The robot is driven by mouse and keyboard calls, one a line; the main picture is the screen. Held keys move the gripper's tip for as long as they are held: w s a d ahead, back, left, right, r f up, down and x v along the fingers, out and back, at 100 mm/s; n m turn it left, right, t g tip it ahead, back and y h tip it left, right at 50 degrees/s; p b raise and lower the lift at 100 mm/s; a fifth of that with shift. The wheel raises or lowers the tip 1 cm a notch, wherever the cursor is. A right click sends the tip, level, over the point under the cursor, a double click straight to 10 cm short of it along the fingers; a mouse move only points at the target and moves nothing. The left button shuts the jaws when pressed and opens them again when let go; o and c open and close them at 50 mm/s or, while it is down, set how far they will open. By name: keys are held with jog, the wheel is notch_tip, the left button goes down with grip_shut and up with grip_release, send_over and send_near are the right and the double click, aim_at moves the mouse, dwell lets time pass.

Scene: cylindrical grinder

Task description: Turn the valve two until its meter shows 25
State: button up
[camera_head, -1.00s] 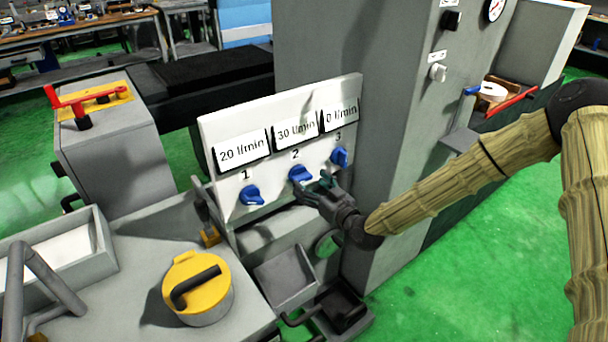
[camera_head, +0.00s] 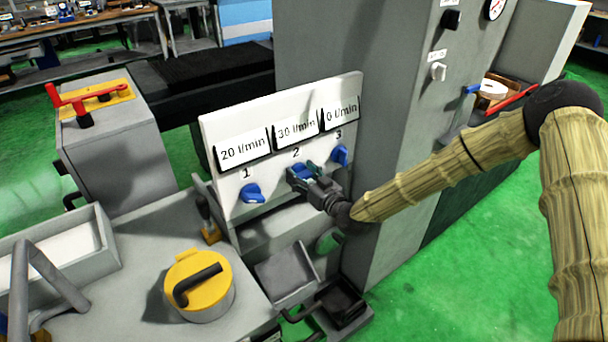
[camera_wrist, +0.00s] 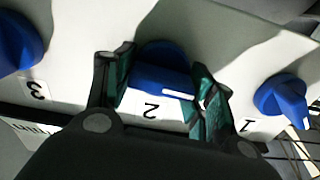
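The blue knob of valve two (camera_head: 301,172) is on the white panel (camera_head: 225,185), below the label 2. Its meter (camera_head: 297,130) reads 30 l/min. My gripper (camera_head: 298,178) is at this knob and partly covers it in the head view. In the wrist view, the open fingers of my gripper (camera_wrist: 162,92) stand on either side of the valve two knob (camera_wrist: 160,75). The right finger is close to the knob's side; I cannot tell whether either finger touches it. The white mark on the knob shows between the fingers.
Valve one (camera_head: 252,193) is to the left under a 20 l/min meter (camera_head: 243,150). Valve three (camera_head: 340,155) is close on the right under a 0 l/min meter (camera_head: 340,114). A yellow-lidded pot (camera_head: 197,285) stands in front left. A grey cabinet (camera_head: 375,190) rises on the right.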

jog(key=shift+w+d+f+m+b, duration=0.1)
jog(key=shift+f+m+b, duration=0.05)
jog(key=shift+m+b, duration=1.3)
jog(key=shift+m, duration=0.15)
jog(key=shift+r, duration=0.2)
jog(key=o, duration=1)
jog(key=shift+d, duration=0.1)
jog(key=v, duration=1.2)
jog(key=shift+f, duration=0.15)
